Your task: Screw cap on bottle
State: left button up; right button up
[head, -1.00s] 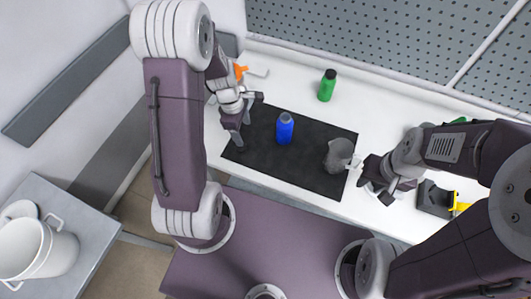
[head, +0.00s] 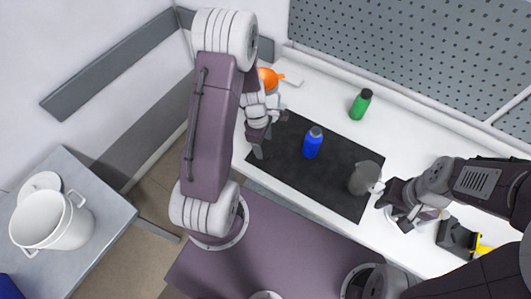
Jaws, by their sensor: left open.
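A blue bottle (head: 312,144) stands upright on the black mat (head: 327,177). Its top looks lighter blue; I cannot tell whether a cap is on it. My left gripper (head: 266,137) is open and empty, left of the bottle and apart from it, over the mat's left edge. My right gripper (head: 391,214) is beside the mat's right end, close to a grey mug (head: 362,180). Its fingers are small and partly merge with a pale thing under them, so its grip is unclear. I make out no separate loose cap.
A green bottle (head: 360,105) with a black top stands behind the mat on the white table (head: 428,133). An orange object (head: 268,79) lies behind my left gripper. A black and yellow tool (head: 460,238) lies at the right. A white pot (head: 45,220) stands on a grey side table.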

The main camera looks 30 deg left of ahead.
aim_at(266, 153)
pick_arm(q)
jog(key=shift+d+f, duration=0.1)
jog(key=shift+d, duration=0.1)
jog(key=f, duration=0.4)
jog(key=shift+w+d+b, duration=0.1)
jog(key=shift+d+b, duration=0.1)
jog(key=shift+b, duration=0.1)
jog(key=shift+w+f, duration=0.1)
jog(key=shift+f, duration=0.4)
jog(key=shift+r, duration=0.1)
jog(key=c, duration=1.4)
